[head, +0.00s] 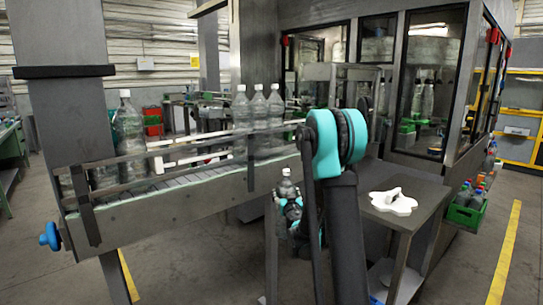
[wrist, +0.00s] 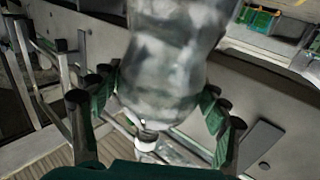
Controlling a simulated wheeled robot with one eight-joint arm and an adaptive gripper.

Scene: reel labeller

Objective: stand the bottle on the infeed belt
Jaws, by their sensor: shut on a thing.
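The clear plastic bottle (head: 286,189) is in my gripper (head: 290,212) in the head view, its capped top showing above the fingers. It looks roughly upright, beside and below the infeed belt's near side; my arm covers part of the area. In the wrist view the bottle (wrist: 172,70) fills the middle, between the green fingers of the gripper (wrist: 160,100), which are shut on it. Its end beyond the frame is hidden. The infeed belt (head: 143,196) runs from front left to the machine, between rails, in the head view.
Several bottles (head: 258,115) stand on the belt near the machine, and others (head: 128,135) at its left end. Bare belt shows between these groups. A side table (head: 425,195) with a white star-shaped part (head: 393,202) stands right of my arm. A green crate (head: 465,217) is at right.

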